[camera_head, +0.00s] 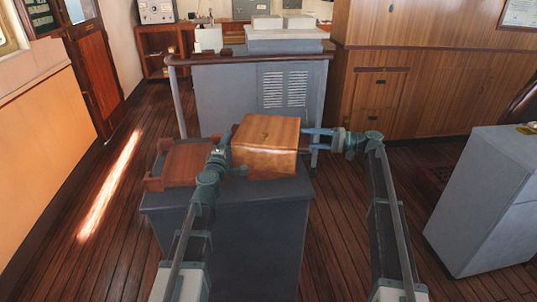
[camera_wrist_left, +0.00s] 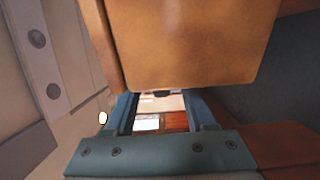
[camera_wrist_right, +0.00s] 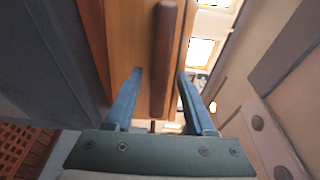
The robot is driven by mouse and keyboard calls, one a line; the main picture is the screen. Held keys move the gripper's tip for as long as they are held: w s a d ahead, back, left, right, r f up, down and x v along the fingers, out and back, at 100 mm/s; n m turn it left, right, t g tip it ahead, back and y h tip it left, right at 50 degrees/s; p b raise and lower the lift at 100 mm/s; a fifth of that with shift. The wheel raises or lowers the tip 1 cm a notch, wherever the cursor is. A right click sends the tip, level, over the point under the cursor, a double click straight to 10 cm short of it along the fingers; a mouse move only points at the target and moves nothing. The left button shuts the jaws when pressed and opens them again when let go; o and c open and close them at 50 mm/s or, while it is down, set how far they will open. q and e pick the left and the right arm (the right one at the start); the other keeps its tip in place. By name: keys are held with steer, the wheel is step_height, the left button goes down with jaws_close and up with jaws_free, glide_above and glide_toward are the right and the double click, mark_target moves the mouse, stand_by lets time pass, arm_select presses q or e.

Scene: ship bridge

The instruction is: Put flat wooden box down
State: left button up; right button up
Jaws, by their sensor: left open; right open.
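The wooden box (camera_head: 265,158), orange-brown with a small dark fitting on its lid, sits level on the dark grey cabinet (camera_head: 240,235); whether its underside fully touches the top cannot be told. My left gripper (camera_head: 226,138) is at the box's left side, partly hidden by its own arm. In the left wrist view the box (camera_wrist_left: 185,45) stands close before the open fingers. My right gripper (camera_head: 312,140) is at the right side. In the right wrist view its open fingers stand on either side of a dark handle bar (camera_wrist_right: 165,60) on the box's side, with gaps.
A reddish wooden tray (camera_head: 188,166) with raised corners lies on the cabinet left of the box. A grey console (camera_head: 245,95) with vents and a rail stands behind. Another grey cabinet (camera_head: 490,190) is at the right. Plank floor is open on the left.

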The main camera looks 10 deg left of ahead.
arm_select(q)
steer(key=s, duration=0.6)
arm_select(e)
steer(key=d, duration=1.2)
